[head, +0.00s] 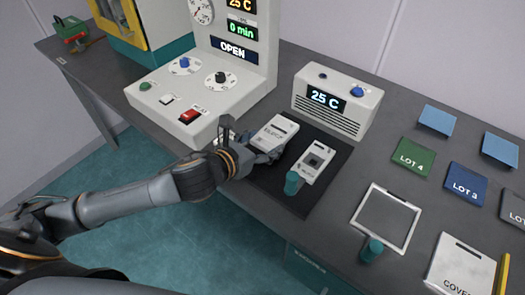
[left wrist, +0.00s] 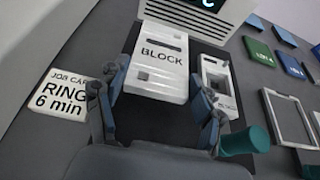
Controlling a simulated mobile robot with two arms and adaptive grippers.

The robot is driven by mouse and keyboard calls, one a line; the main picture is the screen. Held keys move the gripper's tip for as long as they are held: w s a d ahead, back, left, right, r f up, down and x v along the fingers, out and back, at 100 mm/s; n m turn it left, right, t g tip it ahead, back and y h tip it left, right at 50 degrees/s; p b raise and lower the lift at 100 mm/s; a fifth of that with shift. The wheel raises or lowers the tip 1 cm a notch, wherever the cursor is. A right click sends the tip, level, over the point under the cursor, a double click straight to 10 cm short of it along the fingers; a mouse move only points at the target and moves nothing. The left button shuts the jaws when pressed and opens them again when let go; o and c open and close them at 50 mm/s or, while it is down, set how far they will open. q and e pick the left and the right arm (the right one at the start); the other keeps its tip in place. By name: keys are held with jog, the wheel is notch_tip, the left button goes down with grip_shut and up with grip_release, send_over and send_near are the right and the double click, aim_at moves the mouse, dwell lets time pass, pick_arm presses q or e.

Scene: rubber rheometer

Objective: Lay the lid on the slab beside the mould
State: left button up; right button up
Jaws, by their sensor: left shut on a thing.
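The lid (head: 275,132) is a white block marked BLOCK. It also shows in the left wrist view (left wrist: 162,62), flat and face up. The mould (head: 313,160) is a white piece with a square cavity and a teal handle, lying on the slab. It also shows in the left wrist view (left wrist: 216,76), apart from the lid. My right gripper is not in view.
A white heater box (head: 338,98) reading 25 C stands behind the slab. The press (head: 200,100) with its OPEN display is at left. A white frame (head: 386,218) with a teal handle lies at right, near coloured lot squares (head: 413,158). A job card (left wrist: 61,94) lies left of the slab.

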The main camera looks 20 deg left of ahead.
pick_arm(q)
jog(key=shift+w+a+f, duration=0.1)
jog(key=shift+w+f, duration=0.1)
jog(key=shift+f, duration=1.55)
jog(key=o, duration=1.4)
jog(key=shift+f, duration=0.2)
jog(key=shift+r, duration=0.2)
jog(key=v, duration=1.2)
jog(key=shift+s, duration=0.1)
jog(key=shift+f, duration=0.1)
